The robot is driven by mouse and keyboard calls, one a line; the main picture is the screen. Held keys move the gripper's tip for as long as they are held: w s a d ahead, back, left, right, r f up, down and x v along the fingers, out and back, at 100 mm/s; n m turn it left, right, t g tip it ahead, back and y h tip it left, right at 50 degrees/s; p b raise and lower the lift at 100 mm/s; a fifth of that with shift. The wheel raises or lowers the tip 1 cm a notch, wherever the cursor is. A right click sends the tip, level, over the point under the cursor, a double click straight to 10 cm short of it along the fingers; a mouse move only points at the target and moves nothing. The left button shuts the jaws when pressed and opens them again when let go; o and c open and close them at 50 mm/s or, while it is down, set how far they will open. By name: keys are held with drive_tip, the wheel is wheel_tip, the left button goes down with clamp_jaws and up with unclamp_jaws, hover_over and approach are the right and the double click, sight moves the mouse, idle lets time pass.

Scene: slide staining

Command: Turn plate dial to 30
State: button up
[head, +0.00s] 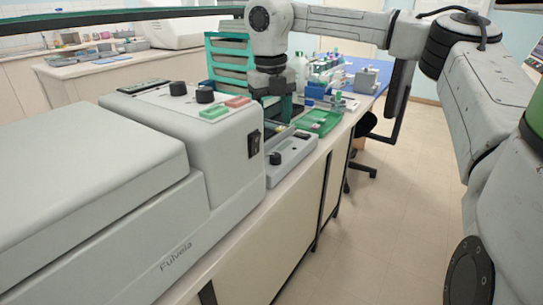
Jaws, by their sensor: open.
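A small low grey device (291,160) stands on the bench at the front edge, just right of the large grey machine. It has a black round dial (275,158) at its near end; its markings are too small to read. My gripper (278,112) hangs down above the bench, behind the large machine's right end and beyond the dial. It is apart from the dial and looks empty. Its fingertips are partly hidden and dark, hard to tell from what stands behind them.
The large grey machine (70,165) fills the left, with two black knobs (205,95) and green and red buttons (237,102) on top. A green tray (318,122), teal drawer rack (228,62) and bottles (300,68) stand farther back.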

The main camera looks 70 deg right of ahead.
sight(275, 155)
drive_tip(key=f, duration=0.9)
drive_tip(key=shift+s+d+f, duration=0.1)
drive_tip(key=shift+s+f, duration=0.15)
drive_tip(key=shift+c, duration=0.4)
drive_tip(key=c, duration=1)
drive_tip(key=shift+n, duration=0.4)
drive_tip(key=n, duration=0.3)
drive_tip(key=shift+r+n, duration=0.1)
drive_tip(key=shift+n, duration=0.2)
drive_tip(key=n+p, duration=0.1)
drive_tip(key=n, duration=0.3)
drive_tip(key=shift+n, duration=0.3)
